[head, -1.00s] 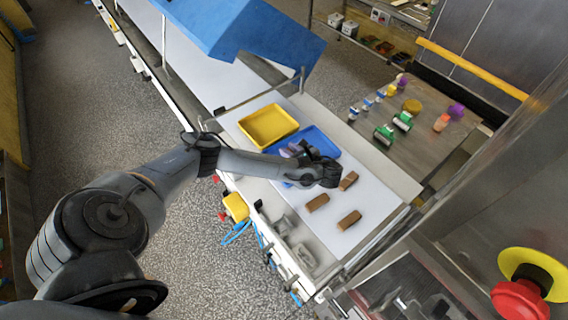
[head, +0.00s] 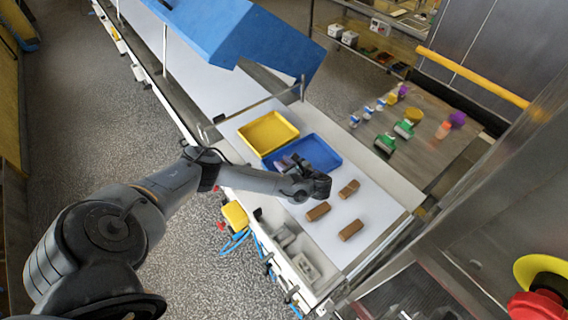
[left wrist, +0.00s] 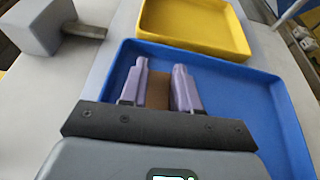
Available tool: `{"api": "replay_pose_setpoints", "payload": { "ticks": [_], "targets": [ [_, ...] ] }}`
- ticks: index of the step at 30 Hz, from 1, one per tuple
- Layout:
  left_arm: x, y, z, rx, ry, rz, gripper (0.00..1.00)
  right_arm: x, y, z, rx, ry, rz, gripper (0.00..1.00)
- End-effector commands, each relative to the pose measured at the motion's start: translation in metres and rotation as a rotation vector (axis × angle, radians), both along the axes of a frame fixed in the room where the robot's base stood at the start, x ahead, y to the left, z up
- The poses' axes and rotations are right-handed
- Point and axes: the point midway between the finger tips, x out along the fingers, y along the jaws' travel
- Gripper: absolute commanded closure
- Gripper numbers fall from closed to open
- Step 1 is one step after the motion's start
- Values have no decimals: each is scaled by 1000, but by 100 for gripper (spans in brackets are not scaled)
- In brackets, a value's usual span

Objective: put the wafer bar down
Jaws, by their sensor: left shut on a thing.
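My left gripper (head: 284,163) is shut on a brown wafer bar (left wrist: 157,92), seen between its purple fingers in the left wrist view. The gripper and bar are over the near part of the blue tray (head: 322,150); the tray's rim also shows in the left wrist view (left wrist: 290,120). I cannot tell whether the bar touches the tray floor. Three more brown bars (head: 348,188) lie on the white surface to the right of the gripper. My right gripper is not in view.
A yellow tray (head: 268,132) stands beside the blue one, farther left. A blue hood (head: 230,35) spans the line behind. Bottles and green-topped items stand on a table (head: 440,135) at the right. A red button (head: 538,305) is at the lower right.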

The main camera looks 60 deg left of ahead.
Motion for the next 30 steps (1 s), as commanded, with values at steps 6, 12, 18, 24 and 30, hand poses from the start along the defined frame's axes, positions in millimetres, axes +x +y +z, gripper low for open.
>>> {"api": "replay_pose_setpoints", "payload": {
  "ticks": [6, 12, 18, 24, 30],
  "targets": [
    [0, 0, -2, 0, 0, 1, 66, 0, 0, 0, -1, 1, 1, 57],
    [0, 0, -2, 0, -1, 1, 44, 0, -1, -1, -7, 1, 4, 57],
    [0, 0, -2, 0, -1, 0, 44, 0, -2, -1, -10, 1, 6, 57],
    [1, -6, 2, -2, -2, -1, 44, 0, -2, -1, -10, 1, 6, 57],
    [6, -33, 13, -3, -2, -2, 44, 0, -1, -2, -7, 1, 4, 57]
  ]
}}
